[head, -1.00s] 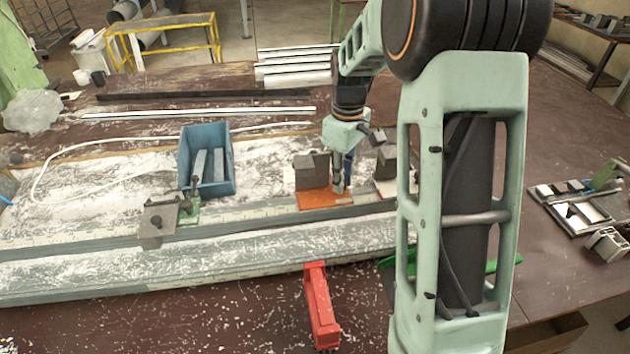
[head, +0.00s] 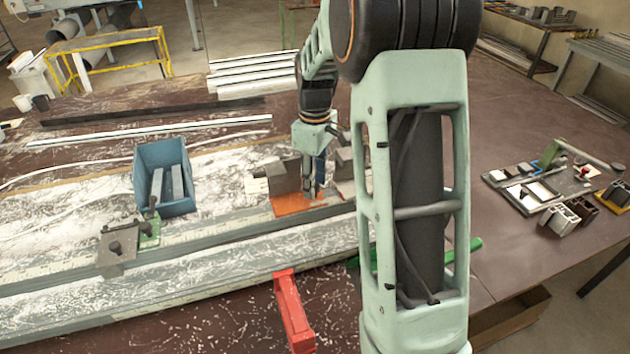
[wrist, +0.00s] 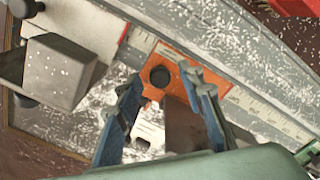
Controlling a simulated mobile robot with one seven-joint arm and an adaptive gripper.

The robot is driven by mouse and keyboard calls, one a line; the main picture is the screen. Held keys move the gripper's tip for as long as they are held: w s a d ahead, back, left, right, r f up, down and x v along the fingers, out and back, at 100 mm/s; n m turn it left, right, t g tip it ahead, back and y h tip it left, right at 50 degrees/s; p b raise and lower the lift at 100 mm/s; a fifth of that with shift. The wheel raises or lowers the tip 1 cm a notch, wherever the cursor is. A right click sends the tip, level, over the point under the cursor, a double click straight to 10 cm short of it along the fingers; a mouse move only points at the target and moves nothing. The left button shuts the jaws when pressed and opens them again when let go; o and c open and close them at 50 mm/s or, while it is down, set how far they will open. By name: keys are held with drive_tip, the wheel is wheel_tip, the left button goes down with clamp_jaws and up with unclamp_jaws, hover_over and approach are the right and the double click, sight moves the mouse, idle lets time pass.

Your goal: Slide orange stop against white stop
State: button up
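The orange stop (head: 290,205) has an orange base, a grey block and a black knob. It sits on the rail left of the white stop (head: 344,164), whose grey block is partly hidden by my arm. In the wrist view the orange base (wrist: 182,85) lies across the ruled rail, and the white stop's grey block (wrist: 62,72) is at left. A strip of ruler shows between the two bases. My gripper (head: 312,194) is down at the orange stop. In the wrist view its blue fingers (wrist: 160,80) stand apart on either side of the black knob, with visible space beside it.
A red clamp (head: 293,310) is at the front edge. Trays with parts (head: 525,190) lie at right. White shavings cover the bench.

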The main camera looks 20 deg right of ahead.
wheel_tip(320, 180, up, 12)
idle(0.5)
drive_tip(key=shift+c, duration=0.2)
drive_tip(key=shift+c, duration=1.4)
drive_tip(key=s+a+f+m+t+h+b, duration=0.2)
drive_tip(key=s+a+m+t+h+b, duration=0.15)
drive_tip(key=m, duration=1.45)
drive_tip(key=x, duration=1.1)
drive_tip(key=shift+s+a, duration=0.15)
drive_tip(key=shift+s, duration=0.05)
